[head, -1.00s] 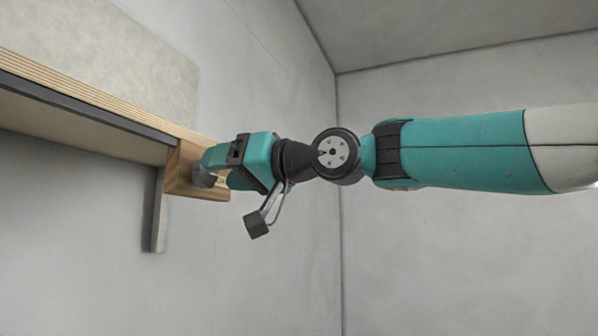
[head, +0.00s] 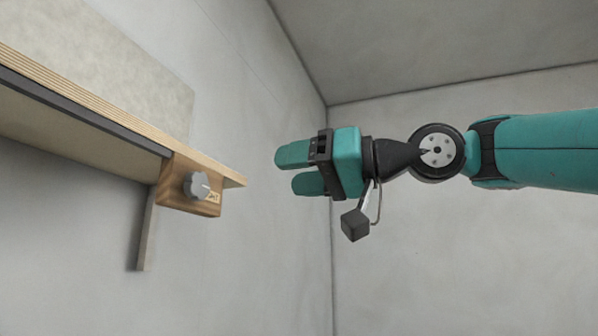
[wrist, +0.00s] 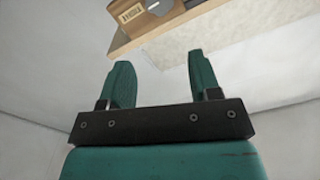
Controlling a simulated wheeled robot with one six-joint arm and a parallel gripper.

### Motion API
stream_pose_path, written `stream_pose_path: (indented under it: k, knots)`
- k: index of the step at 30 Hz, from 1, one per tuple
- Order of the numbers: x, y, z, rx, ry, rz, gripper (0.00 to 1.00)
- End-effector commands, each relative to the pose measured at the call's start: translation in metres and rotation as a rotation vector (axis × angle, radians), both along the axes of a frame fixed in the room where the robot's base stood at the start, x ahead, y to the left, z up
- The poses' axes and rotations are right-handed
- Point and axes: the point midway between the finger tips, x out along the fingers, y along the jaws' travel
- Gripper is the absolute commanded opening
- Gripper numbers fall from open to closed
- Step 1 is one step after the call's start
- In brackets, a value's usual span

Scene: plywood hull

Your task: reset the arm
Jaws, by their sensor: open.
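My gripper (head: 291,168) has two teal fingers, apart and empty. In the head view it is right of the shelf end, with a clear gap between its fingertips and the grey knob (head: 197,185). The knob sits on a wooden block (head: 178,197) under the shelf's end, with a small pale label (head: 212,196) beside it. In the wrist view my gripper (wrist: 156,75) points toward the block (wrist: 143,22), and only part of the knob (wrist: 157,4) shows at the top edge.
A plywood shelf (head: 100,99) with a dark strip below its edge runs along the left wall. A grey upright bracket (head: 146,228) hangs under it. Plain grey walls (head: 440,250) surround the arm. The space below and right of the shelf is clear.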

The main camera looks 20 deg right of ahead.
Motion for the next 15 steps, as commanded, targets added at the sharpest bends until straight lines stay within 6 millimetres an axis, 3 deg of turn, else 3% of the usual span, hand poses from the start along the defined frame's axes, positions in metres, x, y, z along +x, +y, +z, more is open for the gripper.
stream_pose_path:
  k: [11,14,15]
  knots:
    - [0.001,0.001,-0.005,-0.006,0.011,-0.001,0.57]
    - [0.006,0.005,-0.033,-0.040,0.071,-0.014,0.57]
    - [0.009,0.008,-0.053,-0.067,0.113,-0.021,0.57]
